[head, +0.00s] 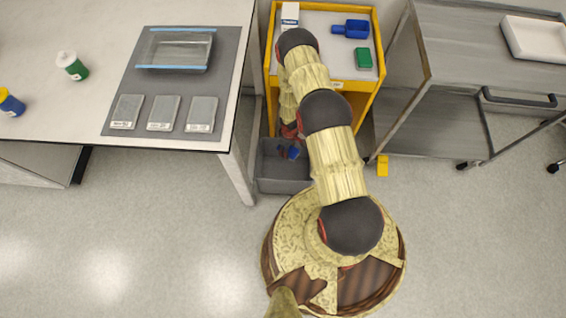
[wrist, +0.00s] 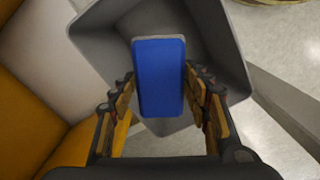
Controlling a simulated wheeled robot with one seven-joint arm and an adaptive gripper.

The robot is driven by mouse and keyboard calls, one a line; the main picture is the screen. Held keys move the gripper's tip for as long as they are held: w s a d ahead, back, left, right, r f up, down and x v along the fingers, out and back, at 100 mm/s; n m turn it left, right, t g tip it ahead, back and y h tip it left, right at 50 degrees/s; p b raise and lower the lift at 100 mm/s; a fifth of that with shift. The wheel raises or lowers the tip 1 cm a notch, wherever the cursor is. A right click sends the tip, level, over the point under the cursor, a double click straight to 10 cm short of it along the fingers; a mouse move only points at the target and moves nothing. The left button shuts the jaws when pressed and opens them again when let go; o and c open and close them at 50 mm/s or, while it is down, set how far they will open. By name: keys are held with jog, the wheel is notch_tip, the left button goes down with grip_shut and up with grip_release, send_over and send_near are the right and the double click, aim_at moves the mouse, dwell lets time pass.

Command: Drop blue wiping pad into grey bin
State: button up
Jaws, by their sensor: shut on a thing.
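The blue wiping pad (wrist: 158,78) is held between the fingers of my gripper (wrist: 160,112) in the wrist view. It has a thin grey layer along its far edge. The grey bin (wrist: 95,40) is beyond the pad in that view, its inside partly hidden by the pad. In the head view the grey bin (head: 283,186) stands on the floor between the white bench and the yellow cart. My gripper (head: 290,151) is over the bin's back part there, with a small bit of blue showing; my arm hides part of it.
A grey metal cart (head: 480,60) stands at right.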

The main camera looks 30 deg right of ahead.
jog(key=shift+w+a+f, duration=0.1)
jog(key=shift+w+f, duration=0.05)
jog(key=shift+f, duration=0.05)
notch_tip(320, 180, down, 6)
jog(key=b, duration=0.5)
jog(key=shift+r, duration=0.15)
jog(key=o, duration=1.2)
jog(key=shift+r, duration=3.75)
